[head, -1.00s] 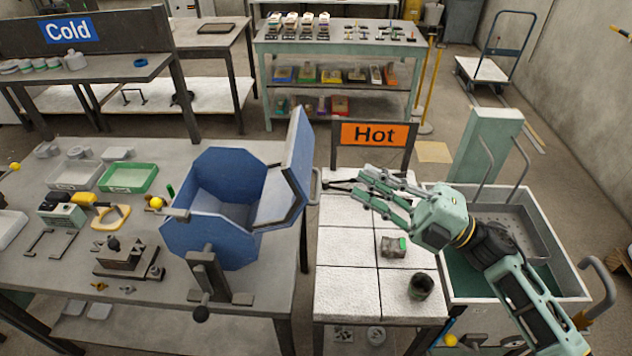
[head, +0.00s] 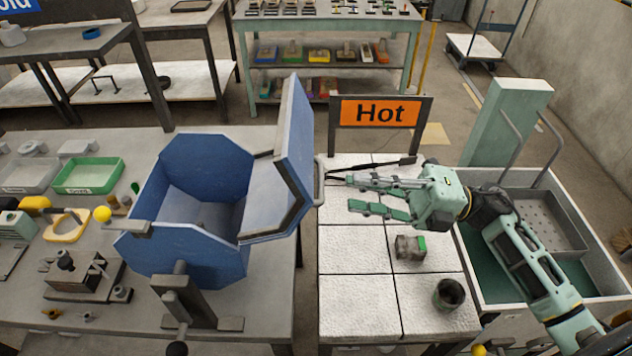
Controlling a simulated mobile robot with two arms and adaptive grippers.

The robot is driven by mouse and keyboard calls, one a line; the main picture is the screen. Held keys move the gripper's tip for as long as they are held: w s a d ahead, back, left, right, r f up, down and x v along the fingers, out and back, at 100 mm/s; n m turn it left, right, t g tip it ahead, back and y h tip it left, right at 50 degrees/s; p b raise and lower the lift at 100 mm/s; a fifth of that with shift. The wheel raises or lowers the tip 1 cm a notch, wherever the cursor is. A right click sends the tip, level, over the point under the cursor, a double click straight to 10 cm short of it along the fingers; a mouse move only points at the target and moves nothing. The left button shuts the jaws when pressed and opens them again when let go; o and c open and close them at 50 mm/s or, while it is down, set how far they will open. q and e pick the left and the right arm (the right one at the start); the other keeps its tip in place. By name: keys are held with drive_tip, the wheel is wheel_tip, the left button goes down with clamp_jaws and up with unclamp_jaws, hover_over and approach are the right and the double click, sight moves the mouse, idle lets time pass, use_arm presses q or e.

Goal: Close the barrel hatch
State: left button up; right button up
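The blue barrel (head: 190,262) lies on its stand on the grey table at the left, its opening facing up. Its hatch (head: 288,150) stands open, raised on the barrel's right side, with a grey handle (head: 319,180) on its outer face. My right gripper (head: 350,195) comes in from the right above the white tiled table. Its fingers are spread and point left at the hatch handle. The fingertips are close to the handle; I cannot tell whether they touch it. No object shows between the fingers. My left gripper is out of view.
An orange "Hot" sign (head: 376,112) stands behind the tiled table (head: 352,300). A small block with a green side (head: 409,247) and a dark cup (head: 449,294) stand on the tiles. A green tray (head: 88,176) and several tools lie left of the barrel.

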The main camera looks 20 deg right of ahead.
sight(320, 179)
drive_tip(key=p+x, duration=0.3)
drive_tip(key=x, duration=0.4)
drive_tip(key=shift+w+a, duration=0.15)
drive_tip(key=shift+a, duration=0.2)
drive_tip(key=shift+c, duration=0.5)
clamp_jaws()
